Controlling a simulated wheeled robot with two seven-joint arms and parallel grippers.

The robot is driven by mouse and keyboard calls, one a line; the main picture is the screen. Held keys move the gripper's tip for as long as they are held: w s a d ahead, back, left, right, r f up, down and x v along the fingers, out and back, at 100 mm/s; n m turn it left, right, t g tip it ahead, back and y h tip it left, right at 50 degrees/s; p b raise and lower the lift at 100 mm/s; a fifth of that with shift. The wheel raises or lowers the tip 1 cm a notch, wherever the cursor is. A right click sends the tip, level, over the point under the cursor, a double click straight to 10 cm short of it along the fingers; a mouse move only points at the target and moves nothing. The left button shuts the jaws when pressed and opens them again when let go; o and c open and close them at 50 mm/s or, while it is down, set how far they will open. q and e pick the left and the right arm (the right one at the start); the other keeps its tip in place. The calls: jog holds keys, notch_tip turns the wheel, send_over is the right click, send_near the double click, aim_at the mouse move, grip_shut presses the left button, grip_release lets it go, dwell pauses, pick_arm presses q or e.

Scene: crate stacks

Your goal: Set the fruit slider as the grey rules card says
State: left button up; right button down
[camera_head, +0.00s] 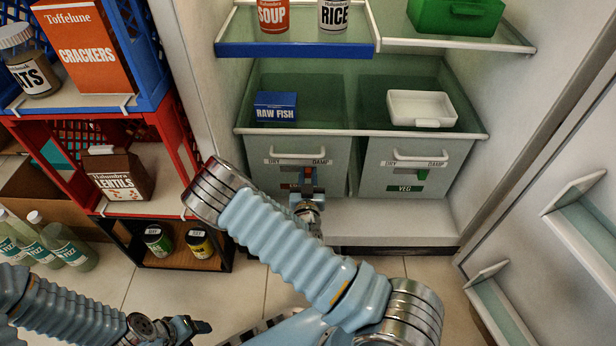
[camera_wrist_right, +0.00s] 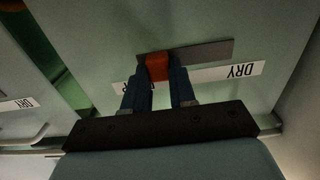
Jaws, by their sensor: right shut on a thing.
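The left drawer (camera_head: 262,150) of the fridge has a DRY–DAMP strip; its lower label is mostly hidden by my right arm. In the right wrist view, upside down, the red-orange fruit slider (camera_wrist_right: 157,67) is at the left end of its grey slot (camera_wrist_right: 205,52), away from the word DRY (camera_wrist_right: 242,71). My right gripper (camera_wrist_right: 160,78) has its blue fingers shut on the slider. I see no grey rules card.
The right drawer, marked VEG (camera_head: 405,188), has a green slider (camera_head: 422,174) toward DAMP. A raw fish box (camera_head: 275,107) and a white tray (camera_head: 422,108) are above the drawers. Crates (camera_head: 180,150) stand left; the open fridge door (camera_head: 560,260) is right.

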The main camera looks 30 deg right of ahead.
aim_at(286, 167)
jog(key=w+a, duration=0.1)
jog(key=w+a+b, duration=0.1)
jog(key=a, duration=0.1)
jog(key=w+a+b, duration=0.1)
jog(key=a, duration=0.1)
jog(key=shift+f, duration=0.1)
jog(key=shift+w+a, duration=0.15)
jog(key=shift+a, duration=0.15)
jog(key=c, duration=0.9)
grip_release()
jog(key=p+v, duration=0.1)
jog(key=v, duration=1.2)
jog(key=shift+s+a, duration=0.15)
jog(key=shift+s, duration=0.25)
